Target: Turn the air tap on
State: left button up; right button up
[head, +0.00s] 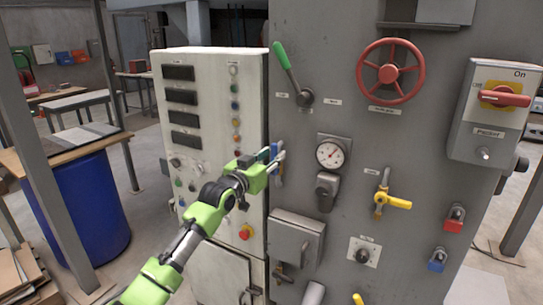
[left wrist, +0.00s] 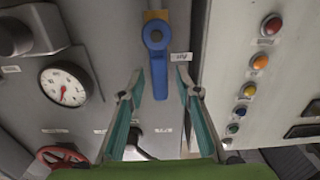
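The air tap has a blue lever handle (left wrist: 158,65) on a brass-coloured body, with a small label beside it that seems to read "Air". In the left wrist view the lever hangs straight down from its pivot, in line with the body. In the head view it is mostly hidden, with a bit of blue (head: 279,172) showing at the fingers. My left gripper (head: 276,158) is at the grey panel's left edge. Its two teal fingers (left wrist: 160,75) are open, one on each side of the lever, with visible gaps. My right gripper is not in view.
The grey panel carries a green-handled lever (head: 285,62), a red handwheel (head: 391,72), a gauge (head: 331,153) and a yellow tap handle (head: 394,202). A grey box (head: 296,241) juts out below my gripper. A pale cabinet with coloured buttons (head: 212,80) stands to the left.

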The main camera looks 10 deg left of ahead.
pick_arm(q)
jog(key=shift+r, duration=0.1)
jog(key=v, duration=1.2)
jog(key=s+a+f+n+g+y+b, duration=0.1)
jog(key=s+a+f+g, duration=0.1)
jog(key=f, duration=1.2)
jog(key=s+a+f+n+g+y, duration=0.1)
jog(key=s+a+f+g+y, duration=0.15)
jog(key=f, duration=1.25)
jog(key=s+a+f+g+y+b, duration=0.1)
jog(key=s+a+f, duration=0.15)
jog(key=f, duration=1.15)
jog(key=s+a+f+g+y+b, duration=0.15)
jog(key=s+f+g, duration=0.55)
jog(key=s+f, duration=2.45)
jog(key=s+f+g, duration=0.1)
jog(key=s+f, duration=0.2)
jog(key=s, duration=1)
jog(key=s+d+f+g+b, duration=0.1)
jog(key=s+f, duration=0.3)
jog(key=s, duration=0.9)
jog(key=shift+d+f+m+g, duration=0.15)
jog(key=shift+f+m+g, duration=0.15)
jog(key=shift+g, duration=0.45)
